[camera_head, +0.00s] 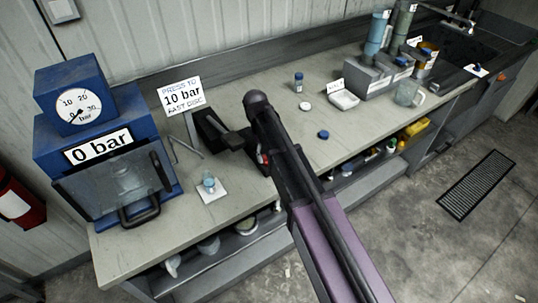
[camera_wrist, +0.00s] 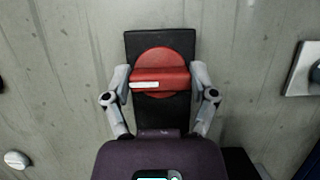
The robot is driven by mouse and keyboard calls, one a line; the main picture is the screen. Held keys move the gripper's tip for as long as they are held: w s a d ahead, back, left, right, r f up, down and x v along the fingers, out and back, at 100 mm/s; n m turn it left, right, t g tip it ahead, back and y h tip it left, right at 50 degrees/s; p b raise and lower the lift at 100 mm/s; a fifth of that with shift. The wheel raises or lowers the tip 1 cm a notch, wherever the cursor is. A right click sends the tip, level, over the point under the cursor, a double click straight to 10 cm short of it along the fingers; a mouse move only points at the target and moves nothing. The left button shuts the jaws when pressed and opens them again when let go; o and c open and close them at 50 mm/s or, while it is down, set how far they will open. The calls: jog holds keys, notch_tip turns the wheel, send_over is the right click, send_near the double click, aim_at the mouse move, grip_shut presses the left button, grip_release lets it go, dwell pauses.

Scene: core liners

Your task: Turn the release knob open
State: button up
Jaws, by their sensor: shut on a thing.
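The red release knob (camera_wrist: 165,57) is a round disc with a raised bar across it, on a black block (camera_wrist: 138,40) in the wrist view. The bar lies level in that view and carries a small white mark. My gripper (camera_wrist: 161,78) is shut on the bar, one grey finger at each end. In the head view, a bit of red (camera_head: 263,158) shows beside the black pump (camera_head: 218,130), mostly hidden by my arm. The blue press (camera_head: 95,130) shows "0 bar", and its dial (camera_head: 78,104) is on top.
A sign (camera_head: 182,94) reads "PRESS TO 10 bar EAST DISC". A small jar on a white card (camera_head: 211,192) stands in front of the pump.

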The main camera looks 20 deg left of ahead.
jog(key=o, duration=1)
jog(key=shift+m, duration=0.3)
